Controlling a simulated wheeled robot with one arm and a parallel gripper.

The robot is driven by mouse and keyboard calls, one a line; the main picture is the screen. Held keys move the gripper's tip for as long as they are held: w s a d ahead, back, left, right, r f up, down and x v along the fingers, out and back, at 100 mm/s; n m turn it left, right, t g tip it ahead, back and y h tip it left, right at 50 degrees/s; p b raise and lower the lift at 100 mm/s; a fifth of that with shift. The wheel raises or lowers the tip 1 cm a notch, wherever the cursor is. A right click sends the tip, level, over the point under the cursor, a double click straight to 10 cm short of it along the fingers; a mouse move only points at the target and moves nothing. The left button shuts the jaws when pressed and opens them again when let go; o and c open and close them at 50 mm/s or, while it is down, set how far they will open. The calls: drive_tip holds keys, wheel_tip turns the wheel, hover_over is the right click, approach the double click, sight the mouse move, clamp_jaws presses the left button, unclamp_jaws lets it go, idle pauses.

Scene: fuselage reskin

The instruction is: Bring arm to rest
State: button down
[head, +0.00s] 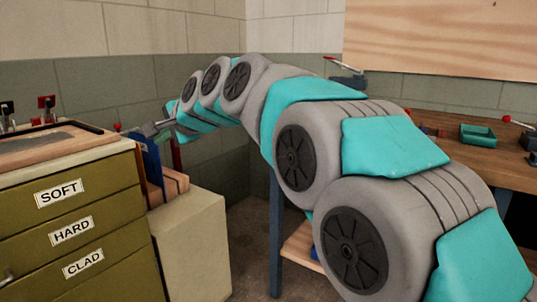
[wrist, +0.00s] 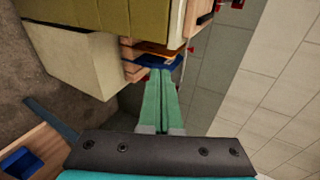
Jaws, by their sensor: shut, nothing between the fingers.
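My gripper (head: 148,129) is at the far end of my outstretched arm, near the right side of the olive drawer cabinet (head: 108,230). In the wrist view my gripper's long green fingers (wrist: 161,74) lie together, shut and empty. Their tips point at a blue piece (wrist: 160,62) among wooden boards. I cannot tell whether the tips touch it. In the head view this blue piece (head: 153,165) stands upright beside the cabinet.
The cabinet's drawers are labelled SOFT, HARD and CLAD. A beige box (head: 192,245) stands right of it. Bare floor (head: 252,245) shows between box and bench.

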drive_tip(key=s+d+f+n+g+h, duration=0.2)
drive_tip(key=s+d+f+h, duration=0.1)
drive_tip(key=s+d+f, duration=0.65)
drive_tip(key=s+d+f+n+g+h, duration=0.25)
drive_tip(key=s+d+f, duration=0.35)
drive_tip(key=d+f, duration=0.65)
drive_tip(key=s+d+f+n+g+h, duration=0.1)
drive_tip(key=s+d+f, duration=0.2)
drive_tip(key=s+d, duration=0.2)
drive_tip(key=s+d+f+n+g+h, duration=0.1)
drive_tip(key=s+d+f, duration=0.3)
drive_tip(key=s, duration=0.7)
drive_tip(key=s+d+f+n+g+h, duration=0.1)
drive_tip(key=s+d+f+g+h, duration=0.1)
drive_tip(key=s+d, duration=0.5)
wheel_tip(320, 180, down, 2)
drive_tip(key=shift+s+d+f+g, duration=0.1)
drive_tip(key=shift+s+d+g, duration=0.1)
drive_tip(key=shift+s+g, duration=0.4)
drive_tip(key=shift+w+n, duration=0.15)
drive_tip(key=shift+n, duration=0.1)
